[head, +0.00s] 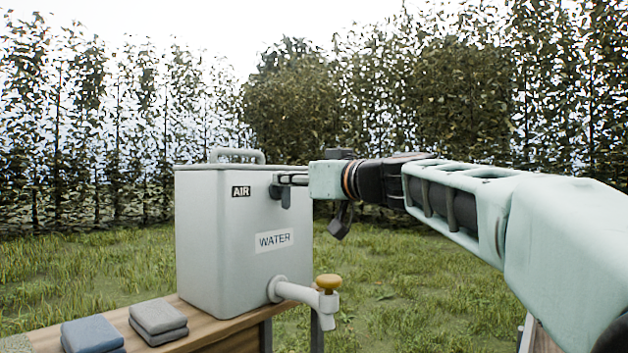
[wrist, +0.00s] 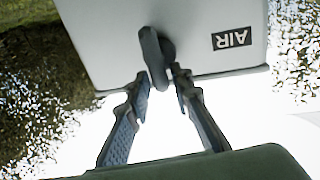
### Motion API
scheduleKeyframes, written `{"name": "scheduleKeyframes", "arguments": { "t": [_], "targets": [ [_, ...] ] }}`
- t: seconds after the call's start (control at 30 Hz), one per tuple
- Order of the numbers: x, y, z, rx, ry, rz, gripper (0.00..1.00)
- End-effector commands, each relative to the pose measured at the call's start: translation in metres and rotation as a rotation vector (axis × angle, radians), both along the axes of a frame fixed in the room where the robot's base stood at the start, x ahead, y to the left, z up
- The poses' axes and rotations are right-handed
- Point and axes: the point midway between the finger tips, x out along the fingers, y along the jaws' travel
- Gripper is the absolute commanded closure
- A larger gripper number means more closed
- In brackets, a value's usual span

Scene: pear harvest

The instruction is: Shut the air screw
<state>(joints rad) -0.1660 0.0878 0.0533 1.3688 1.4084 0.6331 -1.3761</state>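The air screw (wrist: 152,50) is a dark grey piece with a long flat handle, on the wall of the grey water tank (head: 225,235) near its top edge. In the head view the air screw (head: 286,196) is partly hidden by my gripper (head: 285,179), which reaches it from the right. In the wrist view my gripper (wrist: 160,82) is open, one finger on each side of the handle's near end. A gap shows between the left finger and the handle; I cannot tell whether the right finger touches. An AIR label (wrist: 232,38) is beside the screw.
A white tap with a yellow knob (head: 328,283) sticks out low on the tank, below my arm. A WATER label (head: 274,240) is above it. Folded cloths (head: 158,318) lie on the wooden bench (head: 200,338). Grass and hedges lie behind.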

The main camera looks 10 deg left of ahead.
Motion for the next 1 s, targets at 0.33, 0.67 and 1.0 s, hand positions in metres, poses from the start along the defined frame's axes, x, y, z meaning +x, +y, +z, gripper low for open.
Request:
{"name": "scheduleKeyframes", "arguments": {
  "t": [0.33,0.67,1.0],
  "targets": [
    [-0.0001,-0.0001,0.0004,0.001,0.001,0.000,1.00],
    [0.0019,-0.0016,0.0022,0.044,0.075,-0.001,1.00],
    [0.0077,-0.0053,0.0033,0.185,0.313,-0.002,1.00]
  ]
}}
